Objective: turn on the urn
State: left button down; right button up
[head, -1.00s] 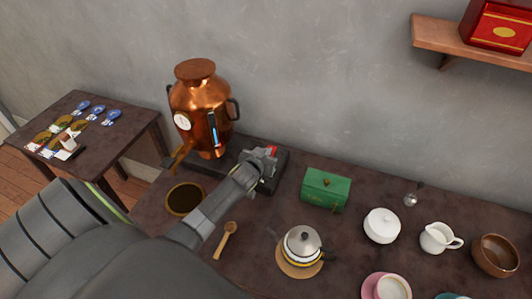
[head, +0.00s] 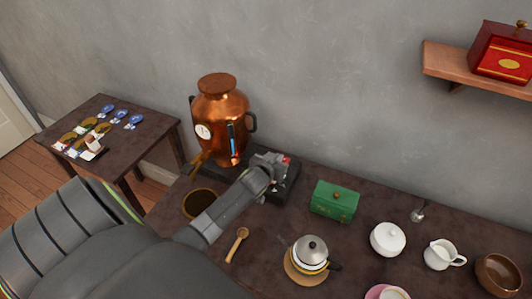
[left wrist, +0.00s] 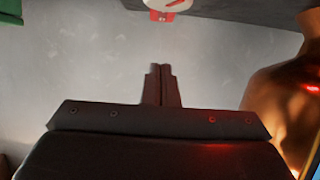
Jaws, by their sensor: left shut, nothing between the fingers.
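The copper urn (head: 220,125) stands upright on a dark base (head: 292,180) at the table's back left. It has a white dial, a lit blue gauge strip and a spout at its lower left. My left gripper (head: 280,161) is at the right part of the base, beside a small red part (head: 287,158). In the left wrist view its fingers (left wrist: 160,70) are shut and empty. That view shows a white round knob (left wrist: 168,3) with red marks beyond the fingertips, apart from them, and the urn (left wrist: 285,95) at right. Red light reflects off the urn and gripper. My right gripper is out of view.
A green box (head: 335,201) stands right of the base. A small teapot (head: 311,250), white sugar bowl (head: 388,239), jug and brown bowl stand farther right. A wooden spoon (head: 237,244) lies in front. A grey wall closes off the back.

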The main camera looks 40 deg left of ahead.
pick_arm(q)
jog(key=s+d+b, duration=0.1)
jog(key=s, duration=0.7)
jog(key=shift+d+r, duration=0.15)
jog(key=shift+d, duration=0.25)
